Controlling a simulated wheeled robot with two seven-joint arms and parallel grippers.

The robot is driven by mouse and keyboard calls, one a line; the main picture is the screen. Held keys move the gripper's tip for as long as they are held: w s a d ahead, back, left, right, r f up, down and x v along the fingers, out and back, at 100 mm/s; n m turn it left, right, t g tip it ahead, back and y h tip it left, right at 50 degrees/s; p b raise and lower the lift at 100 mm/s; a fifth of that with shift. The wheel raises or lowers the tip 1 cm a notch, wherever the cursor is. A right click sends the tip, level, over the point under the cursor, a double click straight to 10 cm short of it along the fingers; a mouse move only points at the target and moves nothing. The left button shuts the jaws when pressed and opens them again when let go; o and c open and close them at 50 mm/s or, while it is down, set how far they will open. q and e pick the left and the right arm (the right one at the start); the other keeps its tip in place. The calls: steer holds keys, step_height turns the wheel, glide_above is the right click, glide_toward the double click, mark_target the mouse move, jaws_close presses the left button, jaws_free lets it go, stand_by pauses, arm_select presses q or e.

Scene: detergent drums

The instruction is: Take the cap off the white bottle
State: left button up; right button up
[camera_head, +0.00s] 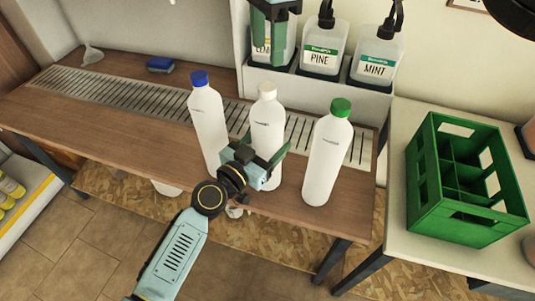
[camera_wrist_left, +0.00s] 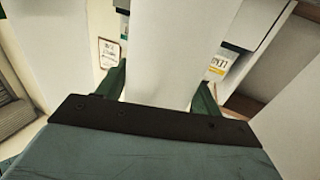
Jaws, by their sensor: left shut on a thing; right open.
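The white-capped bottle (camera_head: 267,120) stands upright on the wooden bench, in the middle of three white bottles. Its white cap (camera_head: 267,90) is on top. My left gripper (camera_head: 262,160) is shut around the lower body of this bottle, well below the cap. In the left wrist view the bottle's white body (camera_wrist_left: 170,45) stands between the green fingers; its cap is out of that view. My right gripper (camera_head: 276,48) is open at the top of the head view, fingers pointing down, in front of the lemon dispenser and apart from the bottle.
A blue-capped bottle (camera_head: 208,125) stands close on the left, a green-capped bottle (camera_head: 328,150) on the right. Behind are pine (camera_head: 322,50) and mint (camera_head: 378,58) dispensers. A green crate (camera_head: 430,195) stands on the right table. The bench's left part is mostly clear.

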mark_target(268, 86)
arm_select(q)
steer(key=c, duration=1)
arm_select(e)
steer(key=m, duration=1.4)
steer(key=shift+m, duration=0.4)
steer(key=m, duration=1)
steer(key=shift+m, duration=0.4)
steer(key=m, duration=0.5)
steer(key=shift+m, duration=0.3)
steer(key=m, duration=0.9)
steer(key=shift+f, duration=4)
